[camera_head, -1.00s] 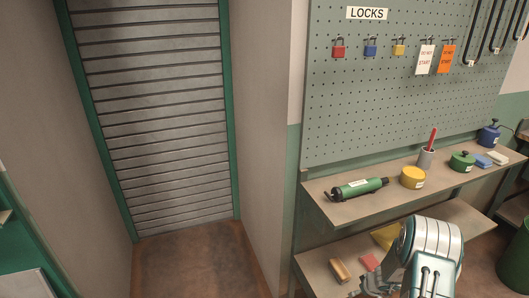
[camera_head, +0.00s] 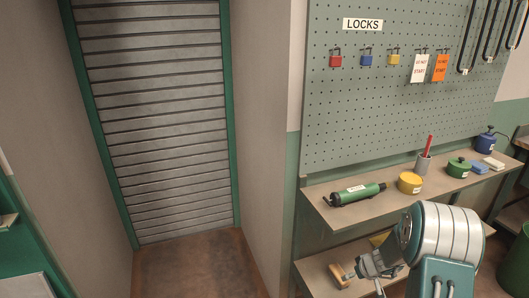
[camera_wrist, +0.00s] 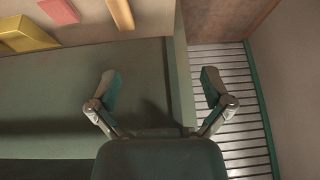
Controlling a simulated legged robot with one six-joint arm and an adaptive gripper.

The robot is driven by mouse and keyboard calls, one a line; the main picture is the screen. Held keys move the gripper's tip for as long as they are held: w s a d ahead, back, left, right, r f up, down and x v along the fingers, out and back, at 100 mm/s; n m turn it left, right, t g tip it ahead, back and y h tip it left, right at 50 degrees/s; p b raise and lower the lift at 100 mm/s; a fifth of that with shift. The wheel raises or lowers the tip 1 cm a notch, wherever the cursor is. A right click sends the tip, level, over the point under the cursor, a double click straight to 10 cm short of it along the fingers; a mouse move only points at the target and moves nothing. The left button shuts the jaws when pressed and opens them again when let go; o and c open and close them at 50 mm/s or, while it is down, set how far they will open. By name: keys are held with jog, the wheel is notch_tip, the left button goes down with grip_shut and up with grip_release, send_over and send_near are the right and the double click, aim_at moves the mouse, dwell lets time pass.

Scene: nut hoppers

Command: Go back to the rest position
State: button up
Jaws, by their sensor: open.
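My gripper (camera_head: 368,275) shows in the head view at the lower right, in front of the lower shelf (camera_head: 320,268). In the wrist view my gripper (camera_wrist: 160,84) has its two fingers spread wide, with nothing between them. A wooden brush or block (camera_head: 342,277) on the lower shelf shows just left of the fingers in the head view. Whether the fingers touch it cannot be told there; in the wrist view they are clear of the items at the top left. My arm hides much of the lower shelf.
The upper shelf holds a green cylindrical tool (camera_head: 358,193), a yellow tin (camera_head: 410,182), a cup (camera_head: 423,163) and a green tin (camera_head: 459,167). Padlocks and tags hang on the pegboard (camera_head: 390,110). A roller shutter (camera_head: 155,120) stands left, with bare floor (camera_head: 195,268) before it.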

jog(key=s+a+r, duration=0.3)
jog(key=a+r, duration=0.1)
jog(key=r, duration=0.4)
jog(key=s+a+r, duration=0.3)
jog(key=a+r, duration=0.1)
jog(key=r, duration=0.4)
jog(key=s+a+r, duration=0.3)
jog(key=s+r, duration=0.1)
jog(key=r, duration=0.4)
jog(key=s+a+r+m+h, duration=0.1)
jog(key=s+r, duration=0.3)
jog(key=s, duration=0.7)
jog(key=s+a+r+m+h, duration=0.1)
jog(key=s+r, duration=0.3)
jog(key=s, duration=0.7)
jog(key=shift+a+r+m+t, duration=0.4)
jog(key=shift+a+m, duration=0.1)
jog(key=shift+m, duration=0.4)
